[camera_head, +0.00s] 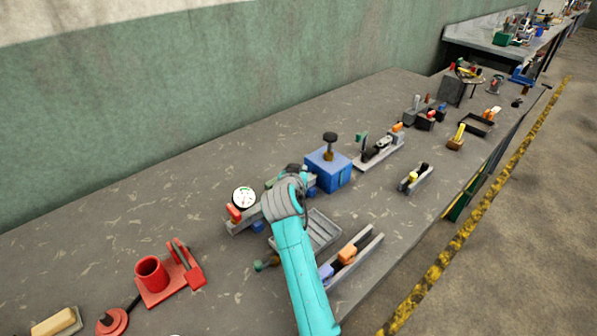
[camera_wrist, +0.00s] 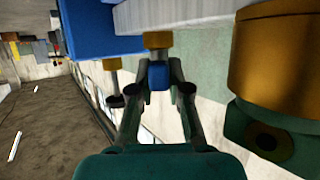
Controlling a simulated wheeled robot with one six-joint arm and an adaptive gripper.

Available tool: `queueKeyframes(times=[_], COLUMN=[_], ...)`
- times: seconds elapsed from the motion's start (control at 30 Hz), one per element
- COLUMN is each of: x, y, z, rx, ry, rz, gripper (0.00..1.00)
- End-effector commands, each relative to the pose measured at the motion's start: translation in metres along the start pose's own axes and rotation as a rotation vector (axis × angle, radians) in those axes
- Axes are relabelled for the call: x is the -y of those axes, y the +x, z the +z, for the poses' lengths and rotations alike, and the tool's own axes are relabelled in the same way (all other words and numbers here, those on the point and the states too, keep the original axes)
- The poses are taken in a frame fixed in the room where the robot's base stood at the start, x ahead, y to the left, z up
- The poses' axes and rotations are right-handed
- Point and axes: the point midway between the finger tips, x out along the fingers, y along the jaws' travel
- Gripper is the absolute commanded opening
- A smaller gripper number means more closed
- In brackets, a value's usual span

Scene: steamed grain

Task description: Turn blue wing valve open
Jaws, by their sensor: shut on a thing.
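The blue wing valve (camera_wrist: 158,76) shows in the wrist view as a small blue handle under a brass stem (camera_wrist: 158,40). My gripper (camera_wrist: 159,84) is shut on the blue handle, with one finger on each side of it. In the head view my teal arm reaches over the bench, and its wrist hides the fingertips and the handle between them. The valve's turn angle cannot be told clearly.
A blue box (camera_head: 329,170) with a dark knob stands just right of my wrist. A white dial gauge (camera_head: 243,197) is at its left. A ribbed grey tray (camera_head: 320,229) lies close by my arm. A large brass fitting (camera_wrist: 275,60) is right of my fingers.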

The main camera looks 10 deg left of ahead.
Motion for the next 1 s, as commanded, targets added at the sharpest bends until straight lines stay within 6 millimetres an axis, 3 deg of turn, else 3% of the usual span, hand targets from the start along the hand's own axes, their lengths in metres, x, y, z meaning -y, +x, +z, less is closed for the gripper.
queueKeyframes(times=[0.57, 0.6, 0.7, 1.0], x=[0.0, 0.0, 0.0, 0.0], y=[0.0004, 0.0004, 0.0003, -0.0001], z=[0.0021, 0.0021, 0.0019, -0.0002], rx=[0.004, 0.004, 0.004, 0.002], ry=[0.013, 0.013, 0.013, 0.014], rz=[0.034, 0.034, 0.033, 0.033], gripper=[0.0, 0.19, 0.42, 0.42])
